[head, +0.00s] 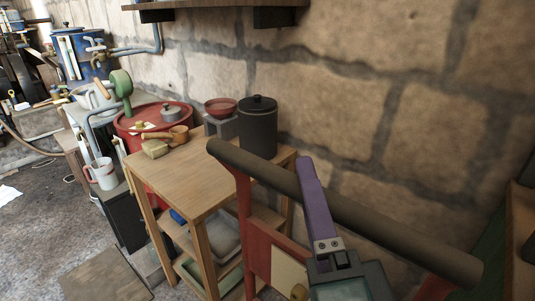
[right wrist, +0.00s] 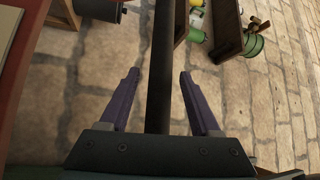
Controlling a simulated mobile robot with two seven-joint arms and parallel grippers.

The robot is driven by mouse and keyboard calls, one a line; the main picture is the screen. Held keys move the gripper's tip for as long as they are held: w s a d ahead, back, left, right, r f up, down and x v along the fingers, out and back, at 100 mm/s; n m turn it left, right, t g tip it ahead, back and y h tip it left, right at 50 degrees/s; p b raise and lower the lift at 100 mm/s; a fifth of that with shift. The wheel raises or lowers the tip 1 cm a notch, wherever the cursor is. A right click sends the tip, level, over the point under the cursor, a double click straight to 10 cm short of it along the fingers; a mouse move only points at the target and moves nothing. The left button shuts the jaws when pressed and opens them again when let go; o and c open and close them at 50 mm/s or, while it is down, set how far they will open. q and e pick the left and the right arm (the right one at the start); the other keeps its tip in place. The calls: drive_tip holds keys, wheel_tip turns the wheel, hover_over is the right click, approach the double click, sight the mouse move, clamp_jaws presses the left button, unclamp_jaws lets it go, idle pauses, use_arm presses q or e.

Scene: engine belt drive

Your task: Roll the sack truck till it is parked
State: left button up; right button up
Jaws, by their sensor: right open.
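The sack truck shows in the head view by its thick dark handle bar (head: 400,235), which slants from the middle down to the lower right, and its red upright (head: 244,205). My right gripper, with purple fingers (head: 316,200), is at the bar in the head view. In the right wrist view, the bar (right wrist: 160,60) runs between the two spread fingers of my right gripper (right wrist: 159,74). Gaps show on both sides, so the gripper is open around the bar. The truck's wheels and foot are hidden. My left gripper is out of view.
A wooden table (head: 195,180) stands close behind the truck, with a dark lidded pot (head: 258,128) on it. A red drum (head: 150,118) stands beyond. A stone wall (head: 350,110) closes the back. Open floor (head: 40,235) lies at left, with a brown board (head: 105,275).

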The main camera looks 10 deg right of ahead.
drive_tip(key=shift+w, duration=0.45)
drive_tip(key=shift+c, duration=0.4)
clamp_jaws()
idle(0.8)
